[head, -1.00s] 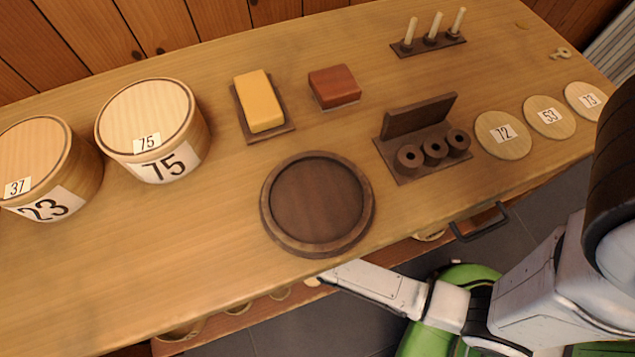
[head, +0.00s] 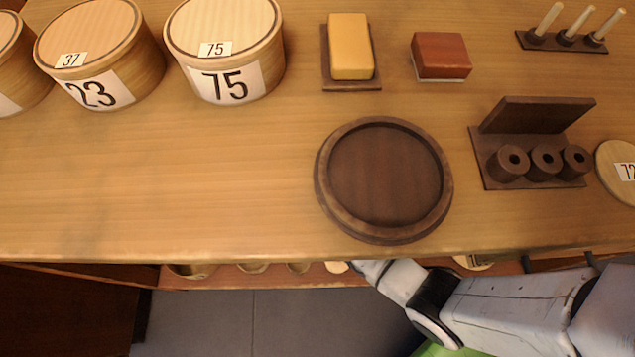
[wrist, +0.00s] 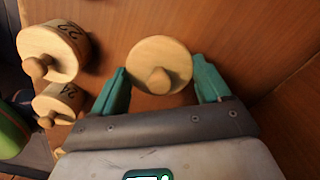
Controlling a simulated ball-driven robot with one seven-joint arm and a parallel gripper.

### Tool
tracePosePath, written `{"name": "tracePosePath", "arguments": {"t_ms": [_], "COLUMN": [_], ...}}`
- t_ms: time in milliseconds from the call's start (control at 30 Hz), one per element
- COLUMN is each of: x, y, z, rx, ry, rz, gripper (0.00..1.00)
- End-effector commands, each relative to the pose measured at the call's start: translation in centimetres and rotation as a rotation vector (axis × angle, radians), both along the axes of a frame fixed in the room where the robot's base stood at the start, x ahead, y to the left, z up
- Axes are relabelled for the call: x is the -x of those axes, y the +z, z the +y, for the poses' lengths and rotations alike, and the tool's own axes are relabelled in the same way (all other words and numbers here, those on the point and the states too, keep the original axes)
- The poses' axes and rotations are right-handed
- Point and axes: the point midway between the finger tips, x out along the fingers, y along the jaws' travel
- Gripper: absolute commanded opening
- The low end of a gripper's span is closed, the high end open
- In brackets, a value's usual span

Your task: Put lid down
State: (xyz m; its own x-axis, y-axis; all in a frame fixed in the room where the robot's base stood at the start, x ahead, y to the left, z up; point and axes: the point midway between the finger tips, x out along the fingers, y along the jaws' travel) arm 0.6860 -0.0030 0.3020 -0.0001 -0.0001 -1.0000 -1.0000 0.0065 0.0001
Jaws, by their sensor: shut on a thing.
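A round pale wooden lid with a knob (wrist: 160,65) is between the teal fingers of my gripper (wrist: 161,84) in the wrist view. My gripper is shut on its sides. I cannot tell whether anything is under the lid. In the head view my arm reaches under the front edge of the table, and my gripper is hidden there. Two knobbed round wooden boxes, marked 22 (wrist: 54,52) and 24 (wrist: 57,104), stand to the left of the held lid in the wrist view, apart from it.
On the table (head: 200,185) are an empty dark round tray (head: 385,180), a box marked 75 (head: 225,50), a box marked 23 (head: 100,55) with lid 37, a yellow block (head: 350,47), a red block (head: 441,54) and a dark spool rack (head: 530,150). The front left tabletop is clear.

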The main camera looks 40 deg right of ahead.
Motion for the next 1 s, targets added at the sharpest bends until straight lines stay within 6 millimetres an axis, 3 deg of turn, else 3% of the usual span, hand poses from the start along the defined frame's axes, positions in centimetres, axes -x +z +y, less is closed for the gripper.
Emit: {"name": "tracePosePath", "arguments": {"t_ms": [233, 467, 867, 900, 1000], "x": [-1.1, -1.1, -1.1, -1.1, -1.1], "y": [-1.5, -4.5, -4.8, -4.6, -4.6], "z": [0.2, 0.2, 0.2, 0.2, 0.2], "rx": [0.0, 0.0, 0.0, 0.0, 0.0], "ry": [0.0, 0.0, -0.001, -0.001, -0.001], "rz": [0.0, 0.001, 0.0, 0.0, 0.0], "gripper": [0.47, 0.47, 0.47, 0.8, 0.89]}}
